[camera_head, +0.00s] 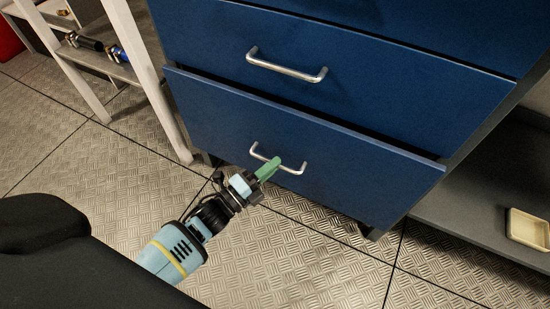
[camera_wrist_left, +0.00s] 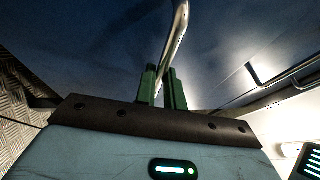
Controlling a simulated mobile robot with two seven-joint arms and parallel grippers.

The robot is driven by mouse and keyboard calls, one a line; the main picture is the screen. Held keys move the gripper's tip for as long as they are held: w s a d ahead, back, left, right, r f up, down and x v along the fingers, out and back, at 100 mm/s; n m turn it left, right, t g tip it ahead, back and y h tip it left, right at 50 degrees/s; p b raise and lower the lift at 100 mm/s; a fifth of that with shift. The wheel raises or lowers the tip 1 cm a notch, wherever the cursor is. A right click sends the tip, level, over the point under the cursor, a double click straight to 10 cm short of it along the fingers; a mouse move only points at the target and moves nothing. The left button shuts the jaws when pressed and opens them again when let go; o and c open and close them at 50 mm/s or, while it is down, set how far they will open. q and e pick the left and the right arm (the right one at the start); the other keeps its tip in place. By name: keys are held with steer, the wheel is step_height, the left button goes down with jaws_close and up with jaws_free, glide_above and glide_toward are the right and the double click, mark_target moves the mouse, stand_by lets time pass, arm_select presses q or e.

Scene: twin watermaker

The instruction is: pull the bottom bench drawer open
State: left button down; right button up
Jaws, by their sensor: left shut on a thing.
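The bottom bench drawer (camera_head: 330,165) has a blue front and stands out a little from the cabinet, with a dark gap along its top edge. Its silver bar handle (camera_head: 292,169) runs across the front. My left gripper (camera_head: 268,168) reaches the handle from the lower left, its green fingers shut on the middle of the bar. In the left wrist view, the handle (camera_wrist_left: 178,40) passes between the two green fingertips (camera_wrist_left: 163,85). The fingers hide part of the bar in the head view. My right gripper is not in view.
Above is another blue drawer (camera_head: 400,95) with its own silver handle (camera_head: 287,67). A pale ladder-like frame (camera_head: 150,75) stands left of the cabinet. A cream tray (camera_head: 528,229) lies on a low grey shelf (camera_head: 465,215) at right. The patterned metal floor in front is clear.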

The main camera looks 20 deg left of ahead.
arm_select(q)
steer(key=s+p, duration=0.4)
steer(key=s, duration=1.7)
steer(key=shift+s+a+p, duration=0.15)
steer(key=shift+a+p, duration=0.2)
steer(key=shift+p, duration=0.05)
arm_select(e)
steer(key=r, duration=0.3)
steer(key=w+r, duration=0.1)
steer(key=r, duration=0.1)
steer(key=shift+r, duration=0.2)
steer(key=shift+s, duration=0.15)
arm_select(q)
steer(key=c, duration=1.5)
jaws_free()
steer(key=v, duration=0.7)
steer(key=shift+s+a, duration=0.15)
steer(key=shift+s, duration=0.2)
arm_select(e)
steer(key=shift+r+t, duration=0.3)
